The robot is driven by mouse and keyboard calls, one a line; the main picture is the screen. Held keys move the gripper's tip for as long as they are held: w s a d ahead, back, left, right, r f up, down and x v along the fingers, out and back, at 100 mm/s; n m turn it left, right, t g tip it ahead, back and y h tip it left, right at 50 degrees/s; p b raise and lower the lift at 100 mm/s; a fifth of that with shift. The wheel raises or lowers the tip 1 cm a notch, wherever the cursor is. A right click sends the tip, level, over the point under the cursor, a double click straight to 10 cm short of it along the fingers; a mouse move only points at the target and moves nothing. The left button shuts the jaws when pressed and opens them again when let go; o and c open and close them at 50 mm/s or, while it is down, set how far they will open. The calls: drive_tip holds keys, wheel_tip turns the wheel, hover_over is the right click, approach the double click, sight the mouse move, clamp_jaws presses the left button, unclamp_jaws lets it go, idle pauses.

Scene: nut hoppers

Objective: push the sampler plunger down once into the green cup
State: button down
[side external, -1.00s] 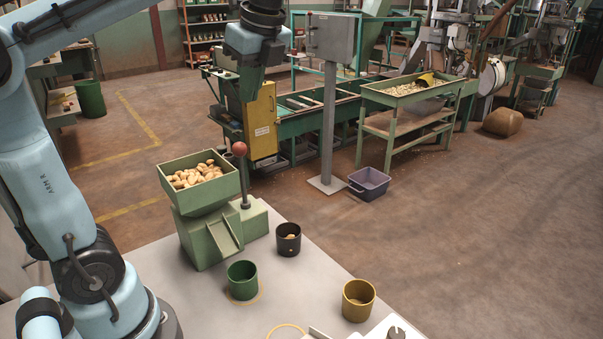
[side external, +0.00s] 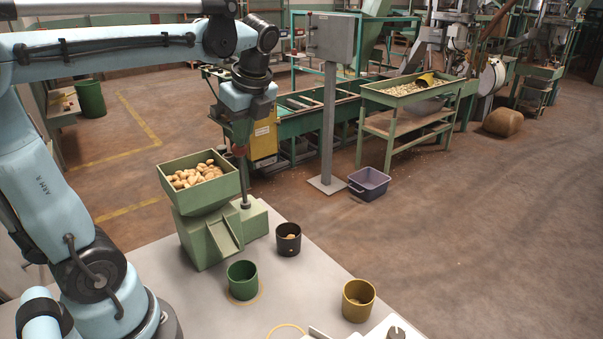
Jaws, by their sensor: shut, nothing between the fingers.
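The nut sampler is a green hopper (side external: 208,232) full of nuts, with a sloping chute at its front. Its plunger (side external: 244,190) stands upright on the block at the right, a dark rod with a red knob that is now mostly hidden by my gripper. My gripper (side external: 239,146) is shut and empty, pointing down at the top of the plunger. I cannot tell whether it touches the knob. The green cup (side external: 242,281) stands upright on the white table below the chute, inside a yellow ring mark; its inside looks empty.
A black cup (side external: 288,240) with something pale in it stands right of the sampler. A yellow cup (side external: 358,302) stands nearer the front right. The white table (side external: 200,305) is clear around the green cup. A grey box on a post (side external: 330,120) stands behind.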

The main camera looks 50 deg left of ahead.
sight(244, 151)
drive_tip(key=shift+f, duration=1.9)
drive_tip(key=v, duration=1.4)
drive_tip(key=shift+r, duration=0.25)
drive_tip(key=s+d+f+n+t+h, duration=0.1)
drive_tip(key=d+f+n+t, duration=0.3)
drive_tip(key=f+n, duration=0.4)
drive_tip(key=s+d+f+n+t+h, duration=0.1)
drive_tip(key=d+f+n+t+h, duration=0.2)
drive_tip(key=f+n, duration=0.5)
wheel_tip(244, 151, down, 3)
drive_tip(key=shift+s+d+r+t, duration=0.15)
drive_tip(key=shift+s+d+t, duration=0.2)
drive_tip(key=shift+d, duration=0.45)
